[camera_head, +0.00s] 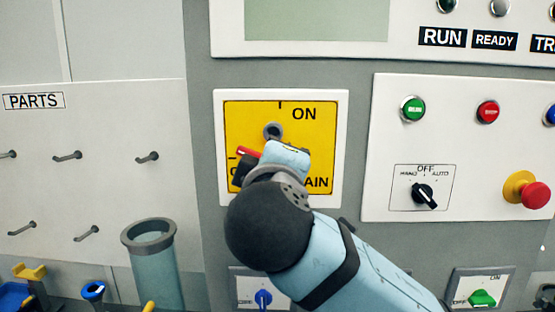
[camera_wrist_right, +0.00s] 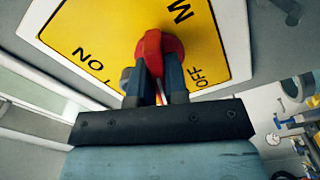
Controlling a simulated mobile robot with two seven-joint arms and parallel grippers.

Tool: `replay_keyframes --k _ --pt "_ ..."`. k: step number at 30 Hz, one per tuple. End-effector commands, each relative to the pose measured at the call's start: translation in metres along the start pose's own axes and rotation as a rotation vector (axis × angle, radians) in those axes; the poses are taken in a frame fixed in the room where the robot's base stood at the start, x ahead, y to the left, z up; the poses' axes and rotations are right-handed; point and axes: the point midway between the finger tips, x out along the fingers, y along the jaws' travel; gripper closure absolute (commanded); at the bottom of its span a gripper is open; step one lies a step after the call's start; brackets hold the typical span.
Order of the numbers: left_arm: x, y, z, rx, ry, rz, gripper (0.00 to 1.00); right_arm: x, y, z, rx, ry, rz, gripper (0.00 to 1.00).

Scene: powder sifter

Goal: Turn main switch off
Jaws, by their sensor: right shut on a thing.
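The main switch is a yellow plate (camera_head: 318,135) in a white frame, with ON at its top and MAIN at its lower right. Part of the red handle (camera_head: 249,152) shows left of and below the hub, beside the left edge mark. My right gripper (camera_head: 246,165) covers the rest of the handle and most of the OFF lettering. In the right wrist view the dark fingers are shut on the red handle (camera_wrist_right: 154,43), with OFF just right of them and ON farther left. My left gripper is out of view.
Right of the switch, a white panel (camera_head: 380,150) carries buttons, a selector knob (camera_head: 423,195) and a red emergency stop (camera_head: 535,195). Small blue (camera_head: 263,298) and green (camera_head: 483,298) switches sit below. A pegboard (camera_head: 110,120) and a clear cylinder (camera_head: 153,265) are at left.

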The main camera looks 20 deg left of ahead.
Motion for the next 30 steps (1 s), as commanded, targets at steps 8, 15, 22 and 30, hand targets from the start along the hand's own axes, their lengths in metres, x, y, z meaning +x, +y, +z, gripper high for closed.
replay_keyframes --k 8,15,22,30 --pt "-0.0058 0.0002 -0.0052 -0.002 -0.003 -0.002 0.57 0.0001 0.0012 -0.0004 -0.217 -0.001 0.001 1.00" --pt "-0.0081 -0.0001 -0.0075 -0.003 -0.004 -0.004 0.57 0.0001 0.0003 0.0000 -0.336 -0.001 0.002 1.00" --pt "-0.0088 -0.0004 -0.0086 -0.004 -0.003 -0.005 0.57 0.0000 -0.0002 0.0001 -0.386 -0.001 0.001 1.00" --pt "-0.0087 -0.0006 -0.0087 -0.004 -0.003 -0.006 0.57 0.0000 -0.0004 0.0002 -0.396 -0.001 0.001 1.00"
